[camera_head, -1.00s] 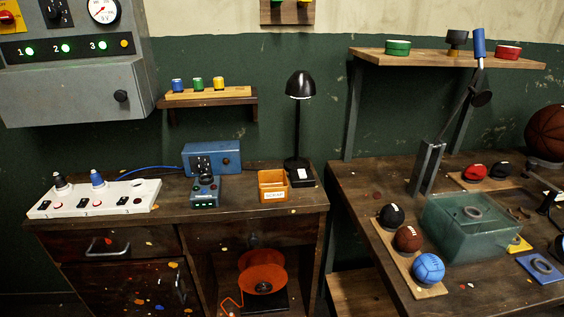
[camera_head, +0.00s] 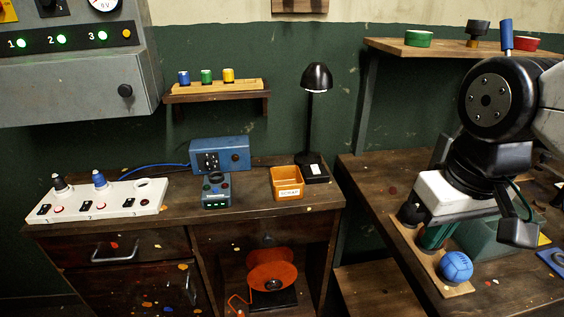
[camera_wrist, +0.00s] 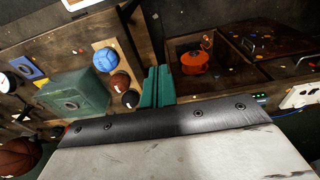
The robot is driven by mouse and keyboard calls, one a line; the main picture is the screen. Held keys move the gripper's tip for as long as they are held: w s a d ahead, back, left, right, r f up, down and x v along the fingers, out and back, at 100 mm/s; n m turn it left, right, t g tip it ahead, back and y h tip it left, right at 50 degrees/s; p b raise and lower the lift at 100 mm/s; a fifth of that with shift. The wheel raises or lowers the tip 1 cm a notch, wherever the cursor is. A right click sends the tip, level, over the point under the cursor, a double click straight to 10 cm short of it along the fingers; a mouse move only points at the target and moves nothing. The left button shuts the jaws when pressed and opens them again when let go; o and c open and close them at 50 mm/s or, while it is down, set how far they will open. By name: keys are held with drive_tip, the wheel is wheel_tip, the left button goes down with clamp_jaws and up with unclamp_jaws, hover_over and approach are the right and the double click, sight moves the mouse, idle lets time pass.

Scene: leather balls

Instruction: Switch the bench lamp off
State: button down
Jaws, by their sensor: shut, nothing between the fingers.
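The black bench lamp (camera_head: 317,78) stands upright at the back right of the left bench. The underside of its shade looks bright. Its dark base carries a small white switch (camera_head: 315,170). My gripper (camera_head: 436,236) is at the right, over the right-hand table beside the row of balls, well to the right of the lamp. Its green fingers (camera_wrist: 158,85) are shut and empty in the wrist view. The lamp does not show in the wrist view.
An orange scrap bin (camera_head: 287,183) stands just left of the lamp base. Left of it are a small dark device (camera_head: 216,190), a blue box (camera_head: 220,154) and a white power strip (camera_head: 105,203). A blue ball (camera_head: 456,267) lies near my gripper. A gap separates the bench and table.

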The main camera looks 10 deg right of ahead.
drive_tip(key=shift+w+a, duration=0.1)
drive_tip(key=w+a+f+t, duration=0.1)
drive_tip(key=w+f+t, duration=0.1)
drive_tip(key=w, duration=1)
drive_tip(key=w+a+f+t, duration=0.1)
drive_tip(key=w+t, duration=0.3)
drive_tip(key=w, duration=0.9)
drive_tip(key=w+a+f+t, duration=0.1)
drive_tip(key=w+f+t, duration=0.2)
drive_tip(key=w, duration=0.9)
drive_tip(key=shift+w+a+f, duration=0.15)
drive_tip(key=shift+a+f, duration=0.05)
drive_tip(key=shift+f, duration=0.4)
